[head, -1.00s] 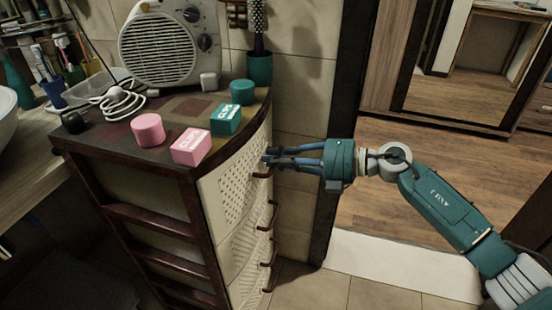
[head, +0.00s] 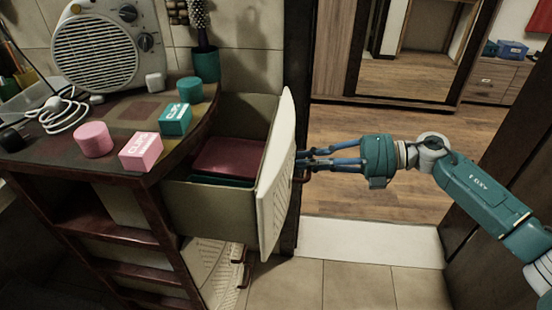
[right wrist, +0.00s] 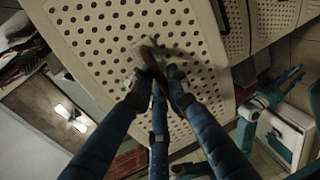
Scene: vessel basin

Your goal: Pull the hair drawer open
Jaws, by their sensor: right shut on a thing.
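The hair drawer is the top drawer (head: 205,208) of the cabinet. It stands well out, its inside visible from above. Its pale perforated front (head: 277,180) also fills much of the right wrist view (right wrist: 105,40). My right gripper (head: 302,163) is at the outer side of this front, shut on the dark curved handle (right wrist: 150,58). Inside the drawer lie a dark red thing (head: 228,157) and a teal thing under it. In the right wrist view, teal and blue parts, seemingly my left arm and gripper (right wrist: 285,82), show at the right; the jaws are unclear.
The cabinet top holds a fan heater (head: 98,50), a white cable, pink and teal boxes and round jars. More perforated drawers (head: 215,270) sit below, shut. A dark door frame stands just behind my right gripper. Floor at the front right is clear.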

